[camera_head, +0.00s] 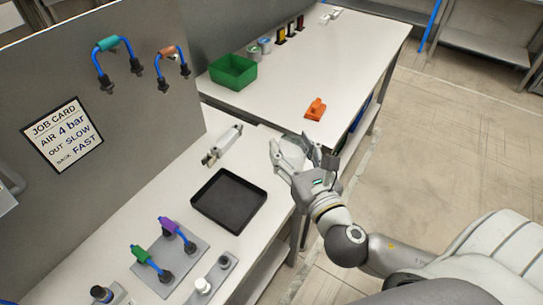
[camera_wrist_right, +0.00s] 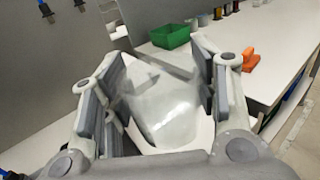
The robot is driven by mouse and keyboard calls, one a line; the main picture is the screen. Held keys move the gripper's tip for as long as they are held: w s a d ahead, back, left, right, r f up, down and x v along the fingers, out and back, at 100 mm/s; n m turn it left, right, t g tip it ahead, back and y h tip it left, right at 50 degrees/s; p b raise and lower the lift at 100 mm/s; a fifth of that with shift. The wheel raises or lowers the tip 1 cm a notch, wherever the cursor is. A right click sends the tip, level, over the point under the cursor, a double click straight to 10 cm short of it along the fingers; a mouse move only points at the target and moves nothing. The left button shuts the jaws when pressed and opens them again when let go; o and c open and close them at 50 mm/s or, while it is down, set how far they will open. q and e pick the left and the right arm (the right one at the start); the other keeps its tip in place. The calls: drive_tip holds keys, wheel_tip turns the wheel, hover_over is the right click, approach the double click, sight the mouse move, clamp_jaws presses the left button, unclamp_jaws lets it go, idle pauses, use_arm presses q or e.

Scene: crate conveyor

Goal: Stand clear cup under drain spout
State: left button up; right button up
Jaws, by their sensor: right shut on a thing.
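My right gripper (camera_head: 306,152) is above the bench edge, to the right of the black tray. In the right wrist view, my right gripper (camera_wrist_right: 162,88) has its fingers on either side of a clear cup (camera_wrist_right: 165,115) and is shut on it. The cup is see-through and its outline is faint; in the head view it is mostly hidden by the fingers. My left gripper is not in view.
A black tray (camera_head: 196,202) lies on the near bench. Plates with coloured hose couplings (camera_head: 147,262) stand in front of it. A job card (camera_head: 62,135) is on the grey panel. The far bench holds a green bin (camera_head: 212,78) and an orange block (camera_head: 316,109).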

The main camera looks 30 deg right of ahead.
drive_tip(key=w+f, duration=0.2)
drive_tip(key=w, duration=0.1)
drive_tip(key=w+d+f, duration=0.1)
drive_tip(key=w+f, duration=0.2)
drive_tip(key=w, duration=0.1)
drive_tip(key=w+f, duration=0.3)
drive_tip(key=w, duration=0.1)
drive_tip(key=shift+w+d+f, duration=0.1)
drive_tip(key=shift+d, duration=0.2)
drive_tip(key=shift+w+f, duration=0.35)
drive_tip(key=shift+f, duration=0.15)
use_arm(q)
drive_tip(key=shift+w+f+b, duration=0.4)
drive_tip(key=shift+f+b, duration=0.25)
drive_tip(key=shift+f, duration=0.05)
use_arm(e)
drive_tip(key=shift+f, duration=1.5)
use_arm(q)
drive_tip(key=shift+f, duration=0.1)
use_arm(e)
drive_tip(key=shift+f, duration=0.1)
drive_tip(key=o, duration=0.9)
